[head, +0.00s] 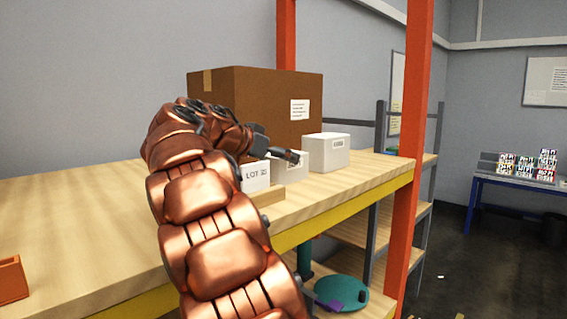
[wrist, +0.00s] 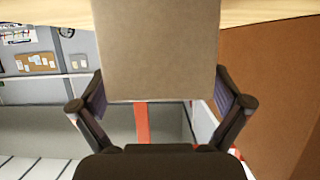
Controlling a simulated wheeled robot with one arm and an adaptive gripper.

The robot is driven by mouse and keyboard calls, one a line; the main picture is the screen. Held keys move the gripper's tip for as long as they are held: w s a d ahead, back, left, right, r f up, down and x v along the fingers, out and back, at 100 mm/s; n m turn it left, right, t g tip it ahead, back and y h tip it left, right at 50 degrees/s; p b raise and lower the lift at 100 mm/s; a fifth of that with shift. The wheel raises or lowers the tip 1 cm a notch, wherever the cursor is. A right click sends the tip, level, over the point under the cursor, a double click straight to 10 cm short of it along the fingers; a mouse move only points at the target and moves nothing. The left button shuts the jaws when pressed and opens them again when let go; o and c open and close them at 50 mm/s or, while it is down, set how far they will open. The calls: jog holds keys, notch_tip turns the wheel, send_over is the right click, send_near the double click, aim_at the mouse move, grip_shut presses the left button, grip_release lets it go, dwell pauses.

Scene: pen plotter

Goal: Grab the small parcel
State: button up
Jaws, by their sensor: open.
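My gripper (head: 280,149) is over the bench beside a group of small boxes. In the wrist view its fingers (wrist: 166,98) are open and spread on both sides of a plain grey-tan box face (wrist: 158,50), with no clear contact. This face is likely the small parcel; I cannot tell for sure which box of the head view it is. In the head view a white box marked LOT (head: 256,177) and a light grey box (head: 295,168) sit beside and below the fingers, partly hidden by my arm.
A large brown carton (head: 260,92) stands close behind, also in the wrist view (wrist: 270,90). Another white labelled box (head: 325,152) sits to the right. An orange post (head: 413,130) rises at the bench's front edge. The left bench top (head: 80,205) is mostly clear.

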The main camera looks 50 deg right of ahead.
jog(key=shift+d+f, duration=0.3)
jog(key=shift+d, duration=0.35)
jog(key=c, duration=1.3)
